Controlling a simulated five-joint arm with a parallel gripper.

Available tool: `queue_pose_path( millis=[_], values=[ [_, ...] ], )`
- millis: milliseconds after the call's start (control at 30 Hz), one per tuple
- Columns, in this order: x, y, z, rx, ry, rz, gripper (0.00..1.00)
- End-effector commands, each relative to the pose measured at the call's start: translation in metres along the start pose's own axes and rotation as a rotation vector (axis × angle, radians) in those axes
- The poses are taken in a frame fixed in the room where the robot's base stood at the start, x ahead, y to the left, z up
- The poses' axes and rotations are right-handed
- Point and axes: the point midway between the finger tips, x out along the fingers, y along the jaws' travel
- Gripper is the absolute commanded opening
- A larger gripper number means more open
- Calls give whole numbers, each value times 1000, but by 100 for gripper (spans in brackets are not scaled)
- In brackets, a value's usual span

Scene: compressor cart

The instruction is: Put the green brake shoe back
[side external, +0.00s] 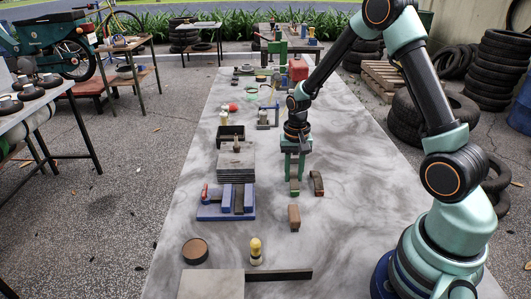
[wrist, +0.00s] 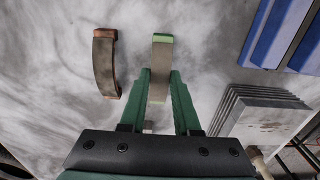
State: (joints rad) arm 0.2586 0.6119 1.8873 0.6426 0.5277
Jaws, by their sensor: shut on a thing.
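The green brake shoe (side external: 294,188) is a curved block with a green end face; it also shows in the wrist view (wrist: 161,52). My gripper (side external: 294,178) points down over the table and is shut on this shoe. In the wrist view its two green fingers (wrist: 159,78) stand on either side of the shoe, whose far end sticks out past the fingertips. I cannot tell whether the shoe still touches the table. A reddish-brown brake shoe (side external: 317,184) lies just right of my gripper, and shows left of it in the wrist view (wrist: 104,62).
Another brown block (side external: 294,217) stands nearer the camera. To the left are a blue fixture (side external: 212,212), a stack of grey plates (side external: 236,162) and a black tray (side external: 231,133). A yellow-topped piece (side external: 256,251) and a round brown disc (side external: 195,251) stand in front. The table's right side is mostly clear.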

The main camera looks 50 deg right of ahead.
Motion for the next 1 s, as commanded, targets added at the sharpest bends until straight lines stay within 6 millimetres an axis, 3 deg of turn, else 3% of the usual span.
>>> queue_pose_path(
  millis=[367,400,433,467,800,1000],
  values=[
    [4,0,0,0,0,0,0],
    [3,0,0,0,1,0,46],
    [3,0,0,0,1,0,57],
    [3,0,0,0,1,0,60],
    [1,0,0,0,1,-1,60],
    [-22,-1,-1,0,6,-3,60]
  ],
)
